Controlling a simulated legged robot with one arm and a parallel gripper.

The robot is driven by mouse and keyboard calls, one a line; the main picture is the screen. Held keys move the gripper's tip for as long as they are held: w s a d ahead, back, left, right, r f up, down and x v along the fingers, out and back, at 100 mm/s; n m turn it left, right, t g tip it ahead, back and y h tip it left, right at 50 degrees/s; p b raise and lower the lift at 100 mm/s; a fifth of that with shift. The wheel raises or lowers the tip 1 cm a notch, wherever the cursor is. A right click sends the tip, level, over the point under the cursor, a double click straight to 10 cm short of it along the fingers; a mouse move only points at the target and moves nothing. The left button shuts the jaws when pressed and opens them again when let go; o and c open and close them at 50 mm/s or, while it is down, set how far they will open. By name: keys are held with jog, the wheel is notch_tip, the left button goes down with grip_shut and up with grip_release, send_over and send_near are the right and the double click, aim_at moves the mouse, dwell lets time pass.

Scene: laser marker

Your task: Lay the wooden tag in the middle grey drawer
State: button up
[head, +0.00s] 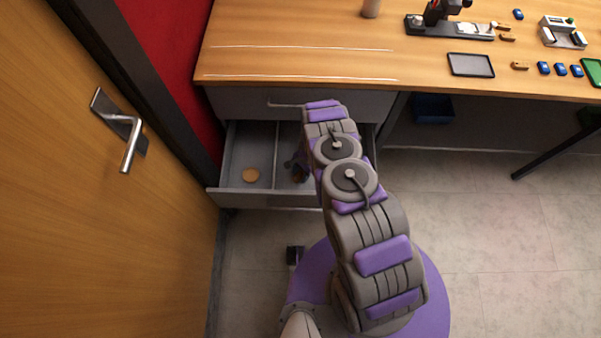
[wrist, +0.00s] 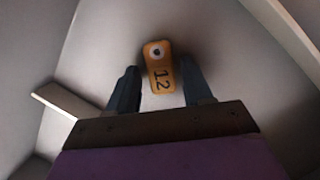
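The wooden tag (wrist: 159,66), marked 12 with a dark hole at one end, lies on a pale grey surface in the wrist view. My gripper (wrist: 159,72) has its two dark fingers apart, one on each side of the tag, with narrow gaps between. The grey drawer (head: 262,197) is pulled out below a closed upper one in the head view. My gripper reaches down into its compartment right of a divider, where my arm hides much of the inside.
A round wooden disc (head: 251,175) lies in the drawer's left compartment. The desk (head: 310,40) is above, with a black tray (head: 470,65) and several small items at right. A blue bin (head: 433,108) is under the desk. A door (head: 90,190) stands at left.

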jog(key=shift+o, duration=0.3)
jog(key=shift+r, duration=0.1)
jog(key=p+v, duration=0.2)
jog(key=v, duration=1)
jog(key=shift+p, duration=0.35)
jog(key=shift+a, duration=0.1)
notch_tip(320, 180, up, 19)
jog(key=a+n, duration=0.3)
jog(key=s+d+r+n, duration=0.1)
jog(key=s+r, duration=0.2)
jog(key=r, duration=0.6)
jog(key=s+d+r+n, duration=0.1)
jog(key=s+r+n, duration=0.15)
jog(key=r, duration=0.75)
jog(key=s+d+r+n, duration=0.1)
jog(key=s+d+r, duration=0.2)
jog(key=s+r, duration=0.35)
jog(key=s+d+r+n, duration=0.1)
jog(key=s+d+r, duration=0.3)
jog(key=s+r, duration=0.3)
jog(key=s+d+r+h, duration=0.1)
jog(key=s+d, duration=0.1)
jog(key=s, duration=0.6)
jog(key=s+d+r+h, duration=0.1)
jog(key=s+d+r, duration=0.1)
jog(key=s, duration=0.6)
jog(key=shift+d+n, duration=0.45)
jog(key=shift+d, duration=0.25)
